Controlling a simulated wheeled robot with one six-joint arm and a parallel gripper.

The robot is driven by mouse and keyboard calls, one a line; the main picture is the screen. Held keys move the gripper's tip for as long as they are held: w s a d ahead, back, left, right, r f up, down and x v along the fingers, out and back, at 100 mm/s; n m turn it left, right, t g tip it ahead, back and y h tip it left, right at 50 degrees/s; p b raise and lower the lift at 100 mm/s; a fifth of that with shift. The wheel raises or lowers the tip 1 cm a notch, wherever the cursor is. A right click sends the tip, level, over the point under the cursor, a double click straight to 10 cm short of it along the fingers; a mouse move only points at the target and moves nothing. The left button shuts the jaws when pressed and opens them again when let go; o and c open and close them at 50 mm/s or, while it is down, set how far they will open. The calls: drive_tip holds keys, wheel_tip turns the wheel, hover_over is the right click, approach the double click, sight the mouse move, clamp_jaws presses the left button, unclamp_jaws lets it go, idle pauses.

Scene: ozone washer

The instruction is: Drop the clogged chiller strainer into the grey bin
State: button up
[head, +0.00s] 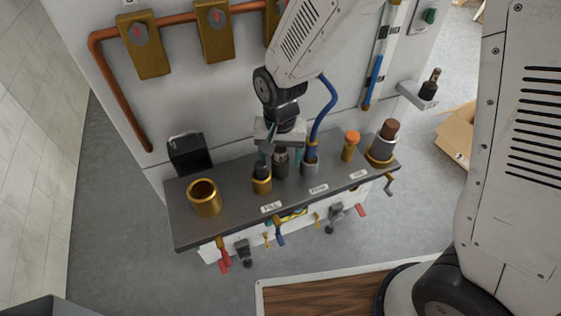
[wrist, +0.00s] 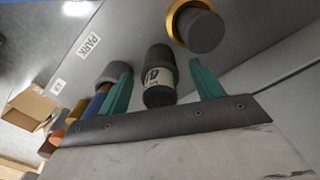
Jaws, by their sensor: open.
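A dark olive cylinder with a pale label (wrist: 159,75), which looks like the clogged strainer, stands on the grey shelf (head: 235,207). It also shows in the head view (head: 281,165), between a brass-ringed dark cap and the blue-hosed fitting. My gripper (wrist: 160,70) is open, with one teal finger on each side of the cylinder; I cannot tell whether they touch it. In the head view my gripper (head: 280,157) points down over the shelf. A grey edge (head: 48,306) at the bottom left may be the grey bin; its inside is hidden.
The brass-ringed cap (wrist: 205,30) and the blue-hosed fitting (head: 311,160) stand close on either side. An empty brass cup (head: 204,198), an orange-capped bottle (head: 351,146) and a brown-topped cylinder (head: 384,142) share the shelf. Coloured valve handles (head: 279,235) hang from its front.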

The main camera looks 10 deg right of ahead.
drive_tip(key=c, duration=1.2)
drive_tip(key=shift+r, duration=0.1)
